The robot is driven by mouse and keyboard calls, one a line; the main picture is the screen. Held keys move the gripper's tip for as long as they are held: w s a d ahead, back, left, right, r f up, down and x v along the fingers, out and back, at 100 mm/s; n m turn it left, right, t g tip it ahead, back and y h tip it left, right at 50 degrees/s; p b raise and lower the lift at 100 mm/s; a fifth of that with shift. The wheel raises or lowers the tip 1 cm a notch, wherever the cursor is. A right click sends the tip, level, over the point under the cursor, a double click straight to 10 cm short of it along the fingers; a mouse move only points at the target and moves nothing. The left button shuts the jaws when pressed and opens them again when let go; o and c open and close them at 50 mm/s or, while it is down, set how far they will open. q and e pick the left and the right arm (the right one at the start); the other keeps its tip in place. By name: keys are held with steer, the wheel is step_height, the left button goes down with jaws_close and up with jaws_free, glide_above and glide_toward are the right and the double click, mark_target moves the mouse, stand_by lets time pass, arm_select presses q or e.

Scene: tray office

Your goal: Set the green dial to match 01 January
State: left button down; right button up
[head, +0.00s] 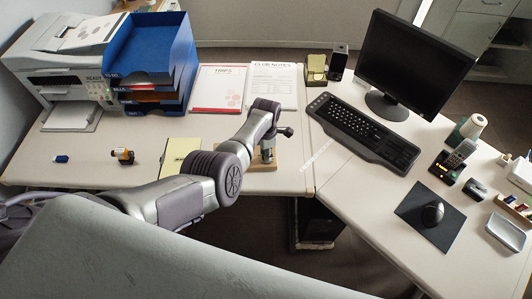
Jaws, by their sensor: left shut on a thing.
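A small wooden base (263,167) lies on the left desk, near the desk's right end. My left arm reaches over the desk from the left and bends down to it. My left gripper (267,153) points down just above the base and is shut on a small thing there. The hand and wrist cover most of that thing, so its colour and setting cannot be read. I cannot make out a green dial or a date marking clearly. My right gripper is not in view.
A yellow notepad (178,153) lies beside my arm. An orange-and-black item (123,155) and a small blue item (60,158) lie farther left. Behind stand the printer (62,77), blue trays (150,50) and papers (219,89). The keyboard (362,133) is to the right.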

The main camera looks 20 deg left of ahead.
arm_select(q)
steer(key=n, duration=0.5)
steer(key=shift+n+b, duration=0.3)
steer(key=shift+b, duration=0.1)
stand_by(0.4)
steer(key=c, duration=0.8)
jaws_free()
steer(key=shift+c, duration=0.2)
steer(key=shift+r, duration=0.1)
step_height(320, 180, up, 7)
steer(key=shift+r, duration=0.2)
